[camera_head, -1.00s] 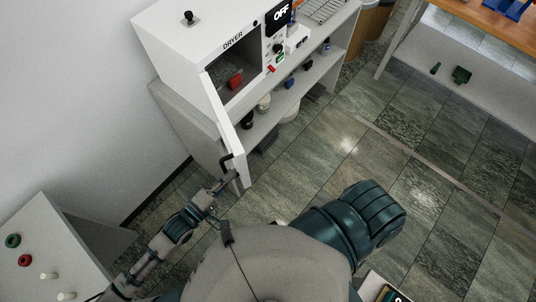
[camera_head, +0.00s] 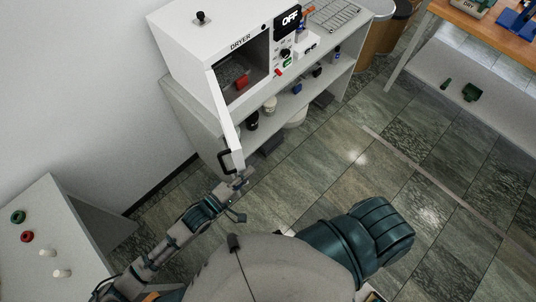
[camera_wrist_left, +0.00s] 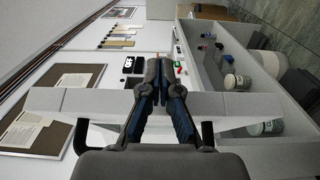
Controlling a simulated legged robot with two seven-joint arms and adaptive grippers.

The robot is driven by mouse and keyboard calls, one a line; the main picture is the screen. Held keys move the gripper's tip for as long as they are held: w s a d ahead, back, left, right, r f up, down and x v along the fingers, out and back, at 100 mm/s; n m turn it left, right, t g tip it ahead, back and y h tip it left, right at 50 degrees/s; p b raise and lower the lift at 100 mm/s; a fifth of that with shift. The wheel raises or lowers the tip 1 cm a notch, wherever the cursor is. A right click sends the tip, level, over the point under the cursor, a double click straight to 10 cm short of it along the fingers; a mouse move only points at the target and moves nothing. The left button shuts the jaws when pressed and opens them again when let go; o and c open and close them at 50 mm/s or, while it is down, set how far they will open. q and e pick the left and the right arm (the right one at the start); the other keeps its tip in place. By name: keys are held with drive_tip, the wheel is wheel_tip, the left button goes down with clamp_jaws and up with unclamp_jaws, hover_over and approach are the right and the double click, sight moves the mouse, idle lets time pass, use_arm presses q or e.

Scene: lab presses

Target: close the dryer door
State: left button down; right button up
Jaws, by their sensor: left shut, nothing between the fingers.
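The white dryer (camera_head: 205,45) stands on a grey shelf unit, with its chamber open and a red item (camera_head: 242,82) inside. Its door (camera_head: 226,118) is swung wide open towards me, with a black handle (camera_head: 226,160) near its outer end. My left gripper (camera_head: 243,177) is shut and empty, close to the outer end of the door, beside the handle; I cannot tell whether it touches. In the left wrist view the shut fingers (camera_wrist_left: 162,72) lie in front of the pale door panel (camera_wrist_left: 75,101). My right gripper does not show.
Bottles and jars (camera_head: 269,104) stand on the shelf below the dryer. A white table (camera_head: 45,235) with several knobs is at the lower left. A wooden-topped bench (camera_head: 490,30) stands at the upper right. The tiled floor (camera_head: 310,170) between is clear.

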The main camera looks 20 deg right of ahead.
use_arm(q)
drive_tip(key=p+x, duration=0.1)
drive_tip(key=x, duration=0.7)
drive_tip(key=shift+r, duration=0.15)
idle(1.3)
drive_tip(key=v, duration=1.2)
drive_tip(key=shift+s, duration=0.3)
drive_tip(key=shift+d, duration=0.2)
drive_tip(key=x, duration=0.8)
drive_tip(key=shift+w, duration=0.3)
drive_tip(key=shift+d, duration=0.1)
